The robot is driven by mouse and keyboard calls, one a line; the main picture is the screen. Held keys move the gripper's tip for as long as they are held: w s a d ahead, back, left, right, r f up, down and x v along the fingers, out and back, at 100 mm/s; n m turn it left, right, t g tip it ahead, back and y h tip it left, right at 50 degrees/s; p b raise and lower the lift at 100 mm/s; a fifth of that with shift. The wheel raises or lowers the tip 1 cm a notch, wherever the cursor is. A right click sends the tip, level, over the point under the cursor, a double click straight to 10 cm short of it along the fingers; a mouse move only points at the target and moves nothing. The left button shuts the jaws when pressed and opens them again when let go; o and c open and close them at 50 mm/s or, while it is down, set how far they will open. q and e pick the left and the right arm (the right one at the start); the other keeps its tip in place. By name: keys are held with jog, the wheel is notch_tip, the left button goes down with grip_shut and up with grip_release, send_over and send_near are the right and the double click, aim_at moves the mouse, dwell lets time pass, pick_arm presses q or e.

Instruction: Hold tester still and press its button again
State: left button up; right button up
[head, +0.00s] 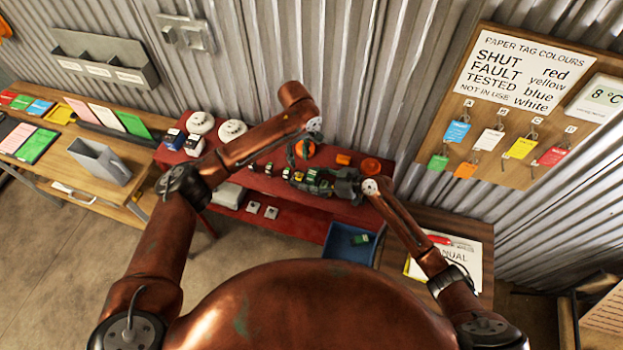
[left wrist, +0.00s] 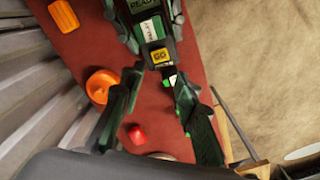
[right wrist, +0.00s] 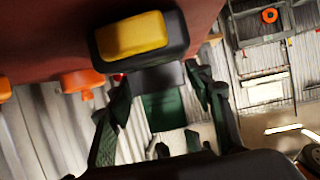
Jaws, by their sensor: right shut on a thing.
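In the head view the tester (head: 314,178) is small and partly covered by grippers. My right gripper (head: 338,184) is shut on it and holds it over the red bench. A black block with a yellow face (right wrist: 135,36), seemingly part of the tester, lies beyond its fingers in the right wrist view. My left gripper (left wrist: 157,78) has its fingers apart, close to the GO button end; contact cannot be told.
The red bench (head: 255,185) carries white round detectors (head: 232,131), small boxes and orange pieces (head: 371,166). A blue tray (head: 345,248) sits in front at right. A corrugated wall stands close behind. A tag board (head: 505,130) is at right, a grey bin (head: 100,160) at left.

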jog(key=c, duration=0.6)
pick_arm(q)
grip_shut()
pick_arm(e)
jog(key=shift+c, duration=0.2)
dwell(0.9)
